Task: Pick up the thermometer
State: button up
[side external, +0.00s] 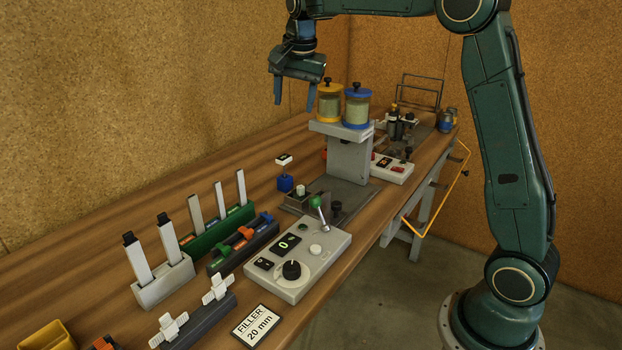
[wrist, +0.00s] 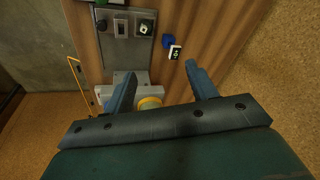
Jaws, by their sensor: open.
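A small white head with a black display (side external: 284,159), which looks like the thermometer, stands above a blue block (side external: 285,183) on the wooden bench. Any stem between them is too thin to make out clearly. In the wrist view the display head (wrist: 175,52) and blue block (wrist: 168,41) show just beyond the right fingertip. My gripper (side external: 294,104) is open and empty, pointing down, high above the bench beside the two jars. Its two blue fingers (wrist: 157,70) are spread in the wrist view, with nothing between them touching.
A filler stand (side external: 348,155) carries a yellow-lidded jar (side external: 329,104) and a blue-lidded jar (side external: 357,108) close to my gripper. A control box (side external: 299,262), racks of upright strips (side external: 217,228) and a label sign (side external: 257,326) occupy the near bench. Bare wood (side external: 140,200) lies along the wall.

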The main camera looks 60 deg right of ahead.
aim_at(284, 157)
jog(key=w+d+f+m+g, duration=0.1)
jog(key=w+d+f+m, duration=0.5)
jog(key=w+f, duration=0.4)
jog(key=shift+d+f, duration=0.25)
jog(key=shift+d, duration=0.35)
jog(key=shift+w+d+f, duration=0.15)
jog(key=shift+f, duration=1.25)
jog(key=shift+w+d+f, duration=0.2)
jog(key=shift+f, duration=1.25)
jog(key=shift+w+d+f, duration=0.15)
jog(key=shift+f, duration=1.25)
jog(key=shift+f, duration=0.1)
jog(key=shift+w+d+f, duration=0.15)
jog(key=shift+f, duration=1.1)
jog(key=shift+w+d+f, duration=0.1)
jog(key=shift+f, duration=1.1)
jog(key=c, duration=1.1)
